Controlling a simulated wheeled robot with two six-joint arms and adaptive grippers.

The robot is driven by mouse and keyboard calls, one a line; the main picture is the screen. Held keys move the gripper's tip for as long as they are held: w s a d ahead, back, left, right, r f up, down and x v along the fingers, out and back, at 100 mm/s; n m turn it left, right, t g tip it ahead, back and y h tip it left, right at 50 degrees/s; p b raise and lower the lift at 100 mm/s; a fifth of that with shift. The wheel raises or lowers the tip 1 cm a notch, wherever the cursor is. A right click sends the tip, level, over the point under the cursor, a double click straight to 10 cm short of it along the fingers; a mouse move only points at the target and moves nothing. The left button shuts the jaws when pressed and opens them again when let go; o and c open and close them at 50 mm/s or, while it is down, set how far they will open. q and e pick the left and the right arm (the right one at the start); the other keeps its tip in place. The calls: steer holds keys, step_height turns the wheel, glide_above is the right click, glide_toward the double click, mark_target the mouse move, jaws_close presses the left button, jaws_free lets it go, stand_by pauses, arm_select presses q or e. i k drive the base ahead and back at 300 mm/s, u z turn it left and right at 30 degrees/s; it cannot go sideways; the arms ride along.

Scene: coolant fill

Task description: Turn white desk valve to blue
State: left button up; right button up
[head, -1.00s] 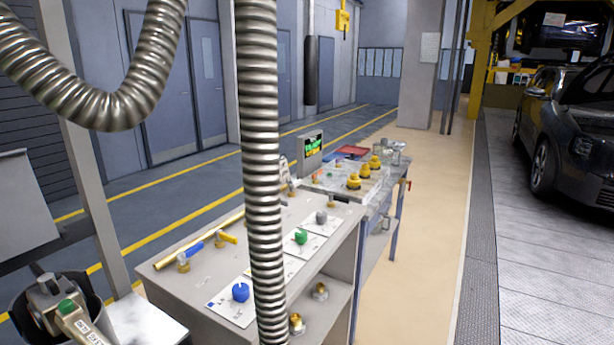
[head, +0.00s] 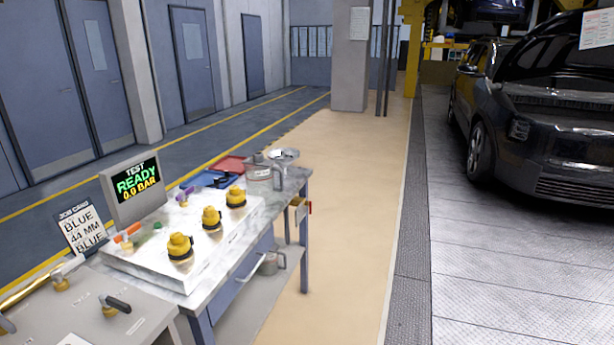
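A brass valve (head: 60,284) with a pale, whitish lever (head: 70,266) stands at the end of a yellow pipe (head: 22,296) on the grey desk (head: 62,320), at the lower left of the head view. Close to its right is a valve with a black lever (head: 115,303). A dark blue piece (head: 6,325) shows at the left picture edge, mostly cut off. A job card (head: 82,230) behind the desk reads BLUE, 44 MM, BLUE. Neither of my grippers is in view.
A test bench (head: 230,262) carries several yellow caps, orange, green and purple fittings, and a screen (head: 133,190) reading TEST READY 0.0 BAR. A red tray (head: 229,165) lies behind. A dark car (head: 545,130) stands right. The tan floor (head: 345,225) between is clear.

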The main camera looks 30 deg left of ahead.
mark_target(56, 275)
steer(key=i, duration=1.7)
steer(key=u, duration=3.9)
